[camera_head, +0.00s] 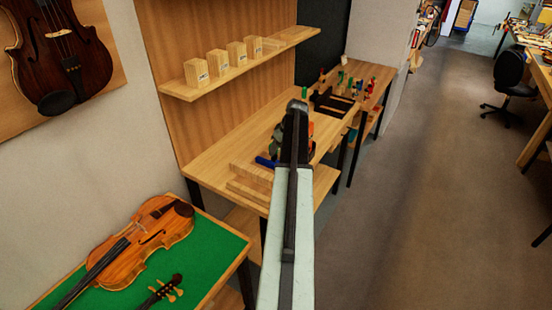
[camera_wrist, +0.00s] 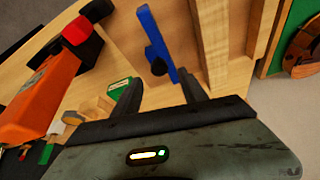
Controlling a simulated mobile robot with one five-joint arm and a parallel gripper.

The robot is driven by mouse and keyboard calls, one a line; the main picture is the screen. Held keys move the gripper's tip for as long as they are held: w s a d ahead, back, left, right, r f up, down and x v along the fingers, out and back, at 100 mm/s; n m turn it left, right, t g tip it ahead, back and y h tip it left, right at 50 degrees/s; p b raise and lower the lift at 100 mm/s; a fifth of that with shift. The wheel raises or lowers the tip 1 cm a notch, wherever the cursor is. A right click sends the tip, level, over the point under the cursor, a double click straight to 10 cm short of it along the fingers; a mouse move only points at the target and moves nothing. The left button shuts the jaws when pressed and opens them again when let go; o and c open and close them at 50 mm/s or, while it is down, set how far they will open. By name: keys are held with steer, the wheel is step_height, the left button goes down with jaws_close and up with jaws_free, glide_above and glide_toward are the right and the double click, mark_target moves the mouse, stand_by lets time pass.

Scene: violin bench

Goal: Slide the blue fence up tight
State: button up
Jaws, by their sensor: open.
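The blue fence (camera_wrist: 150,28) is at the top middle of the wrist view, a narrow bar with a dark knob on it, lying on the wooden bench. In the head view a small part of the blue fence (camera_head: 266,161) shows on the bench, left of my arm. My gripper (camera_wrist: 157,78) is open, its two dark fingers spread apart. The near part of the fence lies at the gap between the fingertips in the picture; I cannot tell whether either finger touches it. In the head view my arm hides the bench area around the gripper.
Wooden strips (camera_wrist: 209,45) lie right of the fence. An orange tool (camera_wrist: 38,103) with red and black parts and a green block (camera_wrist: 119,88) are to the left. A violin (camera_head: 140,245) lies on a green-topped table (camera_head: 205,258). A shelf (camera_head: 225,75) holds several wooden blocks.

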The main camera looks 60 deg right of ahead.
mark_target(276, 157)
steer(key=b+x, duration=0.3)
steer(key=x, duration=0.1)
steer(key=shift+f, duration=0.35)
steer(key=shift+r, duration=0.15)
jaws_close()
stand_by(0.9)
